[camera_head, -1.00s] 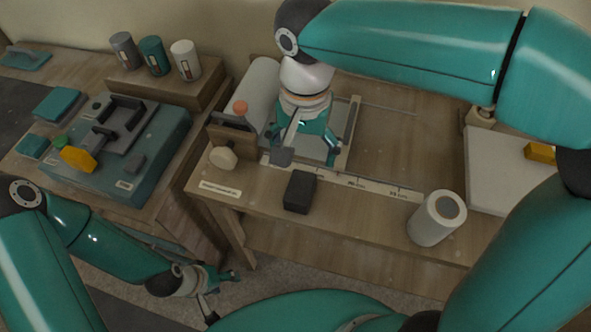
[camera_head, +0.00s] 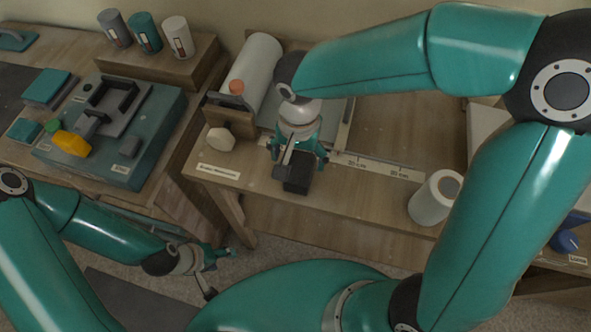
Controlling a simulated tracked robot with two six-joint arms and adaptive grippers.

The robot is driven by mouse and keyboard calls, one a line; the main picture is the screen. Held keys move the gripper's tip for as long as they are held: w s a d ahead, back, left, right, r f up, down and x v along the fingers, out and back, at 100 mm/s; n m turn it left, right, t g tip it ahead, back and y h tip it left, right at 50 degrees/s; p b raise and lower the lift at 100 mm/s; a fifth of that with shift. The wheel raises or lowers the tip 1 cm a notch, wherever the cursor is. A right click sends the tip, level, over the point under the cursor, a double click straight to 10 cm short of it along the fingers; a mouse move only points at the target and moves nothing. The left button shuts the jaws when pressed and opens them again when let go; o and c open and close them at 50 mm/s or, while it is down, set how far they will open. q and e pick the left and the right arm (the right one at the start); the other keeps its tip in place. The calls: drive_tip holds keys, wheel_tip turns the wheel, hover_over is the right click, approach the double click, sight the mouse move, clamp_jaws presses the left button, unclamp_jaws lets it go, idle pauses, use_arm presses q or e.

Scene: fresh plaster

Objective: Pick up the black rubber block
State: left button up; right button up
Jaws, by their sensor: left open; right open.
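The black rubber block (camera_head: 297,186) lies on the front part of the wooden table, partly hidden by my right gripper. My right gripper (camera_head: 296,172) points down at the block from above, open, with its fingers around the block's upper part. I cannot tell whether the fingers touch it. My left gripper (camera_head: 222,271) is open and empty, low over the floor in front of the tables and well away from the block.
A white roll (camera_head: 434,198) stands to the right of the block. A cream knob (camera_head: 221,139) and a wooden holder (camera_head: 231,117) are to its left. A printed ruler strip (camera_head: 375,166) runs behind it. The left bench carries a teal case (camera_head: 150,150) and several cups (camera_head: 178,38).

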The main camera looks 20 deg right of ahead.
sight(299, 167)
wheel_tip(299, 167, down, 5)
drive_tip(key=shift+s+d+r+p, duration=0.1)
drive_tip(key=shift+s+p, duration=0.05)
drive_tip(key=shift+p, duration=0.15)
drive_tip(key=c, duration=1.4)
drive_tip(key=shift+r, duration=0.2)
